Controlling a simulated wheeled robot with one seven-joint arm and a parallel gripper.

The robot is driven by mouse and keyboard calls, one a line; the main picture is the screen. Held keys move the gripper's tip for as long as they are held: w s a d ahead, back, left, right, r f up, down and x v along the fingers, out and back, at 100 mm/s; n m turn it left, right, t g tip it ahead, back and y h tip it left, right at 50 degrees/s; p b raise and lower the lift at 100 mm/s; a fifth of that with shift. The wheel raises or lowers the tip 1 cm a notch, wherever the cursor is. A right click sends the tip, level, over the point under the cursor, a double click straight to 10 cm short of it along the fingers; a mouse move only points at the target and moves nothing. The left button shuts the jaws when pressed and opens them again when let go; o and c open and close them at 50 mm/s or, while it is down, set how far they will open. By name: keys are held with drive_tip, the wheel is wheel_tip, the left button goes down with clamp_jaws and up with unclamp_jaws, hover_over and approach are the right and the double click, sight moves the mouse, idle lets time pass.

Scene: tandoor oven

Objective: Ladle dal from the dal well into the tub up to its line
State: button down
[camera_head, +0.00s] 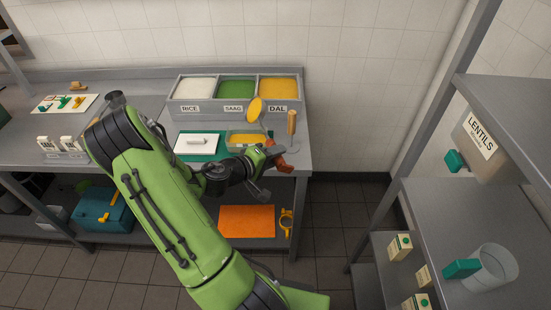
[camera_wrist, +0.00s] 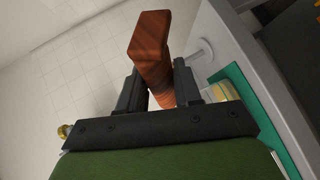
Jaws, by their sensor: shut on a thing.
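The dal well (camera_head: 278,84), marked DAL, holds yellow dal at the right end of the counter's food wells. The tub (camera_head: 231,144) stands below it on a green mat, with yellow contents inside; its line is too small to make out. My gripper (camera_head: 270,157) is shut on the reddish-brown wooden handle (camera_wrist: 152,45) of the ladle, in front of the tub. The ladle's bowl (camera_head: 254,110) looks yellow and tilted, raised between the well and the tub. In the wrist view the tub (camera_wrist: 226,90) is partly hidden at the right.
A white lid (camera_head: 196,143) lies left of the tub. The RICE (camera_head: 196,87) and SAAG (camera_head: 236,87) wells are left of the dal. A shelf rack (camera_head: 450,215) stands at the right.

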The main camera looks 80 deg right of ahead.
drive_tip(key=shift+w+a+f+n+g+h+b, duration=0.25)
drive_tip(key=shift+g+h+b, duration=0.35)
drive_tip(key=shift+b, duration=1)
drive_tip(key=shift+w+a+f+n+g+h+b, duration=0.1)
drive_tip(key=shift+w+n+g+h+b, duration=0.45)
drive_tip(key=shift+b, duration=1.05)
drive_tip(key=shift+w+a+f+n+g+h+b, duration=0.2)
drive_tip(key=shift+h+b, duration=0.3)
drive_tip(key=shift+b, duration=0.55)
drive_tip(key=shift+w+a+f+n+g+h+b, duration=0.1)
drive_tip(key=shift+n+g+h+b, duration=0.15)
drive_tip(key=shift+h+b, duration=0.6)
drive_tip(key=shift+w+a+f+n+g+h+b, duration=0.1)
drive_tip(key=shift+f+n+g+h+b, duration=0.15)
drive_tip(key=shift+b, duration=1.05)
wheel_tip(320, 180, up, 3)
drive_tip(key=m+t+y+p, duration=0.1)
drive_tip(key=y+p, duration=0.1)
drive_tip(key=p, duration=0.2)
drive_tip(key=m+t+y+p, duration=0.1)
drive_tip(key=y+p, duration=0.1)
drive_tip(key=p, duration=0.3)
drive_tip(key=shift+f+t, duration=0.2)
drive_tip(key=shift+t, duration=0.15)
